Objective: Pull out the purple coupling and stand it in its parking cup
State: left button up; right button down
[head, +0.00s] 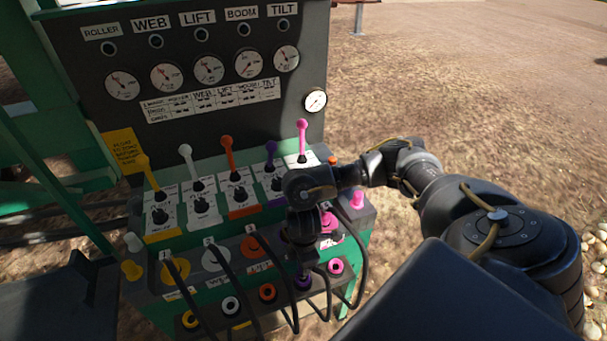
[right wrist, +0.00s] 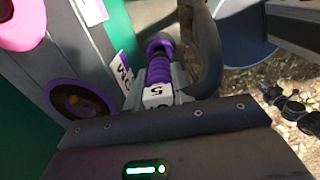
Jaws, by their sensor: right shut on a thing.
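The purple coupling (right wrist: 158,72) has a ribbed purple sleeve and a white band marked 5. My right gripper (head: 303,258) is shut on it, low at the front of the console. In the right wrist view the sleeve points away from me, toward a dark round end with a purple rim (right wrist: 158,45). I cannot tell whether the coupling is inside its cup or just above it. The purple-ringed socket (right wrist: 75,100) on the panel beside it looks empty. In the head view some purple (head: 303,280) shows below my gripper, in the row of parking cups. My left gripper is out of view.
Other hoses with yellow, white and orange discs (head: 255,246) stand close on the left. An empty-looking pink cup (head: 336,267) is just right of the purple one. Coloured levers (head: 228,155) and a gauge panel (head: 208,70) rise behind. A black hose (right wrist: 208,50) curves beside the coupling.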

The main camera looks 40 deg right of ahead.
jog(key=shift+p, duration=0.3)
dwell(0.5)
jog(key=shift+f, duration=1.7)
dwell(1.3)
dwell(0.4)
jog(key=c, duration=1.1)
grip_release()
jog(key=shift+o, duration=1)
jog(key=shift+r, duration=0.1)
jog(key=shift+w, duration=0.15)
jog(key=shift+c, duration=0.3)
